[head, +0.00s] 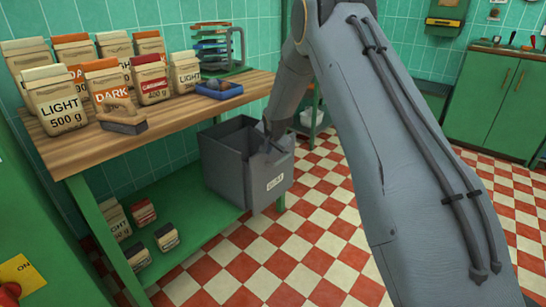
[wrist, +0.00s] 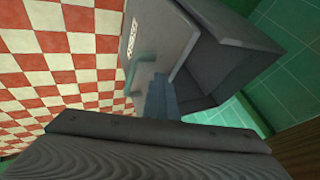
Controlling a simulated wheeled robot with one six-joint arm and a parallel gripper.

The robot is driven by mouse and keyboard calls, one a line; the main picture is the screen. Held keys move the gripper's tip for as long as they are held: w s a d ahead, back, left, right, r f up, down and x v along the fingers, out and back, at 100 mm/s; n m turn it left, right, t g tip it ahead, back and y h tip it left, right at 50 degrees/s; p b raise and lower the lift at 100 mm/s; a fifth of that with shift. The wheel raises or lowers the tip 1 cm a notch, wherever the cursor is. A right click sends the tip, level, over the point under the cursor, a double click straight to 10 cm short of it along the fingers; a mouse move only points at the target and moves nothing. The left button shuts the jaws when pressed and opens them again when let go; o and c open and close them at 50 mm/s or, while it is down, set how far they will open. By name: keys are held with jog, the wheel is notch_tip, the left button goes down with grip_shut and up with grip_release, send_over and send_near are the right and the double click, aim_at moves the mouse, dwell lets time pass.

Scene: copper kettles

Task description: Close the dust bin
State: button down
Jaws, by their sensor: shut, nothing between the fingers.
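The dust bin (head: 228,168) is a dark grey open-topped box under the wooden worktop. It stands out past the worktop's edge, and its hollow inside shows from above. A white label is on its front panel (head: 272,195). My gripper (head: 270,143) is at the top of the front panel, shut and empty.
The worktop (head: 190,105) holds several coffee bags, a brush (head: 122,123) and a blue tray (head: 219,90). More bags are on the green shelf (head: 190,230) below. The checkered floor (head: 310,225) in front of the bin is clear. A green cabinet (head: 495,105) stands far right.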

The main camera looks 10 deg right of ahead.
jog(key=w+a+b, duration=0.1)
jog(key=w+b, duration=0.1)
jog(key=w+a+b, duration=0.1)
jog(key=a, duration=0.1)
jog(key=shift+w+b, duration=0.35)
jog(key=shift+w+a+r, duration=0.1)
jog(key=shift+r, duration=0.05)
